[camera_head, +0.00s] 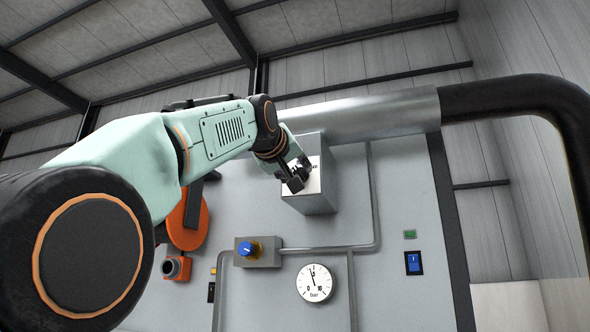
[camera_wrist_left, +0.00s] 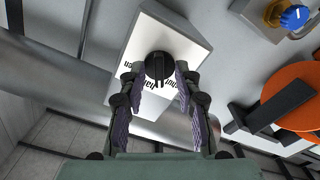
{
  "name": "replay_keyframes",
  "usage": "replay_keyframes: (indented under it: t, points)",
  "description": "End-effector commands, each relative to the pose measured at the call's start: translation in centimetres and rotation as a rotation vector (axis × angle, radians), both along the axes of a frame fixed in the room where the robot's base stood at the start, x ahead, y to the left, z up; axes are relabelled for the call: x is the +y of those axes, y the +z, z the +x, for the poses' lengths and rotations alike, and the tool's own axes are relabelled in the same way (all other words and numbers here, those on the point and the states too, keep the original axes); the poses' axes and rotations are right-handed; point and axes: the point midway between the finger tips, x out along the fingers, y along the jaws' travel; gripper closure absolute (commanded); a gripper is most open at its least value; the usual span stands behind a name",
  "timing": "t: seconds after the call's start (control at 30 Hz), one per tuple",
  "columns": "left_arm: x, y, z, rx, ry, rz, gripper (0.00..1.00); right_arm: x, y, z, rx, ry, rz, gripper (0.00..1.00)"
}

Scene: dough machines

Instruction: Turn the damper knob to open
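The damper knob (camera_wrist_left: 159,67) is a round black knob with a raised ridge, on the white face plate (camera_wrist_left: 143,40) of a grey box. Printed labels around it appear upside down and partly hidden in the left wrist view. In the head view the box (camera_head: 313,203) sits under the silver duct, and my gripper covers most of the knob. My left gripper (camera_head: 297,180) is at the plate. In the left wrist view its fingers (camera_wrist_left: 157,74) are apart, one on each side of the knob, with small gaps seeming to show. My right gripper is not in view.
A silver duct (camera_head: 375,117) runs above the box into a black bent pipe (camera_head: 520,95). Below are a blue knob on a yellow base (camera_head: 246,249), a round gauge (camera_head: 315,283) and a blue switch (camera_head: 413,263). An orange disc (camera_head: 188,218) is left of the box.

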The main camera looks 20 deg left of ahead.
Motion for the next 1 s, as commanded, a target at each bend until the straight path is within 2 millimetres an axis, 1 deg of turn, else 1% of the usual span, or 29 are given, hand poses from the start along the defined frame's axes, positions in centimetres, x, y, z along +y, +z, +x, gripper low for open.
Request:
replay_keyframes:
  t: [0.03, 0.07, 0.37, 0.77, 1.0]
  points:
    - [-0.01, -0.04, 0.01, 0.0, 0.0, 0.0, 0.72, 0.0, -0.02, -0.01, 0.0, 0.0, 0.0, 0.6]
    - [-0.01, -0.04, 0.01, 0.0, 0.0, 0.0, 0.75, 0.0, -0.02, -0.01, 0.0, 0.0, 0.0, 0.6]
    - [-0.03, -0.04, 0.0, 0.001, 0.0, 0.0, 1.0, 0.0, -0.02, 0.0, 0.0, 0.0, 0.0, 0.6]
    - [0.01, -0.03, -0.03, 0.001, 0.0, 0.007, 1.0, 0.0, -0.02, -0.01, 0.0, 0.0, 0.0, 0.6]
    - [0.04, -0.01, -0.02, -0.002, 0.001, 0.086, 1.0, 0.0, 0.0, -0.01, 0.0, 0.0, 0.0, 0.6]
